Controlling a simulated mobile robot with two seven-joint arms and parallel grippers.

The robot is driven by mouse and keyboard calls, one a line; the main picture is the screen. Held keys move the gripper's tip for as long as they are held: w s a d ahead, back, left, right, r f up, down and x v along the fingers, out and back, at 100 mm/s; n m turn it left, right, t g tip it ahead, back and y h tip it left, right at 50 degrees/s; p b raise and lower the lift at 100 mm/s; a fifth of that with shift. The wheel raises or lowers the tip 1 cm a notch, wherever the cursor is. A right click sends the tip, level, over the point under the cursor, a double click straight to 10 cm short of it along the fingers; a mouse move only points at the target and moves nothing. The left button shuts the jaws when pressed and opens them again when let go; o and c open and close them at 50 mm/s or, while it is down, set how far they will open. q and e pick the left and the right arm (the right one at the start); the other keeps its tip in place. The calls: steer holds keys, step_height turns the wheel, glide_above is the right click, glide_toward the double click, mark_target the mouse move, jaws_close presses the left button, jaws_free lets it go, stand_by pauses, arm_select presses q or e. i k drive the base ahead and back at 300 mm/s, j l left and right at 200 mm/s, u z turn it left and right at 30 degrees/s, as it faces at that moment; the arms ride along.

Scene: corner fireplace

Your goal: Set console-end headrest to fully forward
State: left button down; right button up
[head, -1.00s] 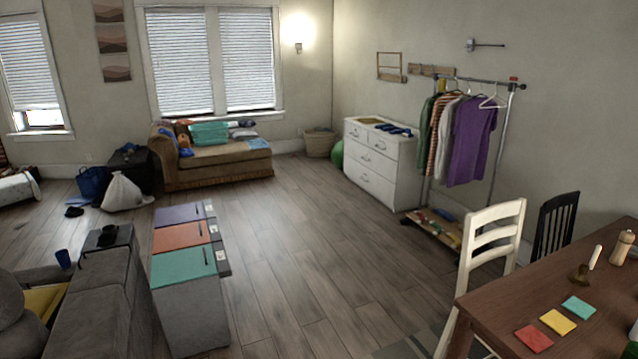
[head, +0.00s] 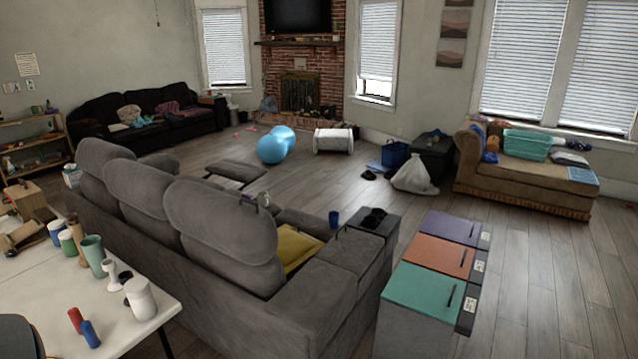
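The grey sofa (head: 305,288) is seen from behind and to one side, left of centre. It has several headrests in a row along its back: a far one (head: 98,155), a middle one (head: 145,190) and a large near one (head: 222,228). The near headrest is nearest the console (head: 367,238), a grey box with a dark top at the sofa's right. All the headrests stand up above the backrest; their exact tilt is hard to tell from here. Neither of my grippers is in view.
A white table (head: 130,315) with cups and bottles is at the lower left. A cabinet with purple, orange and teal lids (head: 425,290) stands right of the sofa. Blue balls (head: 272,148) and a white bag (head: 413,176) lie beyond. Open floor (head: 550,270) is at the right.

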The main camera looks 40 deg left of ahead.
mark_target(241, 229)
steer(key=i+j+u, duration=0.1)
steer(key=i+u, duration=0.2)
steer(key=i, duration=0.45)
steer(key=i+u, duration=0.35)
steer(key=i, duration=0.35)
steer(key=z, duration=0.4)
steer(key=i+z, duration=0.15)
steer(key=z, duration=0.6)
steer(key=i+j+z, duration=0.1)
steer(key=z, duration=5.7)
